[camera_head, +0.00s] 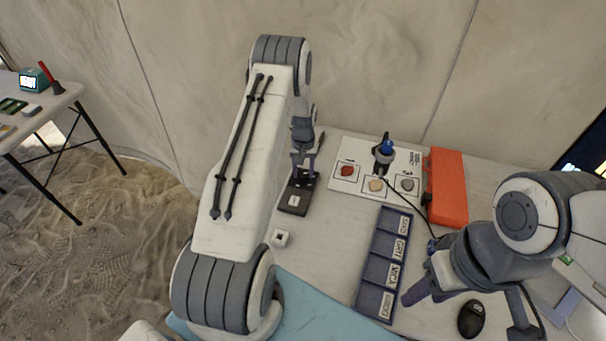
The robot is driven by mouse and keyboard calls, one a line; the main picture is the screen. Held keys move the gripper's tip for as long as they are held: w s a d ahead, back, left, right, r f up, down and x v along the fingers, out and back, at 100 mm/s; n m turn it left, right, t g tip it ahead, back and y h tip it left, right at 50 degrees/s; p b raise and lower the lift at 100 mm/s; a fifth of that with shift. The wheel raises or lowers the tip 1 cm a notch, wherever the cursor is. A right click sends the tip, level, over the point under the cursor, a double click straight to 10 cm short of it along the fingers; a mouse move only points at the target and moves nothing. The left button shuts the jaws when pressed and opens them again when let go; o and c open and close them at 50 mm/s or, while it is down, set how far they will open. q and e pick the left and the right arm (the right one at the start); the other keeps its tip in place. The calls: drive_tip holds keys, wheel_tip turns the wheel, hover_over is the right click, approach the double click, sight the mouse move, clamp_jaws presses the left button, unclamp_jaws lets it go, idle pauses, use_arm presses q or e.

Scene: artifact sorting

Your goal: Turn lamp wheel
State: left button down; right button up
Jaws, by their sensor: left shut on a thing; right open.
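A small black box (297,197) with a white label stands on the table, left of the white sheet. My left gripper (303,172) reaches down to the far end of this box and is shut on a part of it. The fingers hide what they hold, so I cannot make out a wheel. A dark upright device with a blue top (386,148), perhaps the lamp, stands at the back of the sheet with a black cable. My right gripper (466,300) is open and empty at the lower right, above the table.
The white sheet (346,186) carries red, tan and grey stones in marked squares. An orange case (447,190) stands right of it. A labelled compartment tray (365,299) lies in front. A small whitish cube (281,238) and a black mouse-like object (471,319) lie nearby.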

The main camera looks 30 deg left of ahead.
sight(303, 173)
use_arm(q)
drive_tip(key=m+b, duration=0.2)
drive_tip(key=m, duration=0.4)
drive_tip(key=m+b, duration=0.1)
drive_tip(key=m, duration=0.5)
drive_tip(key=shift+r, duration=0.1)
idle(0.4)
drive_tip(key=shift+c, duration=1.7)
unclamp_jaws()
wheel_tip(303, 173, up, 10)
drive_tip(key=b, duration=0.1)
drive_tip(key=shift+r, duration=0.2)
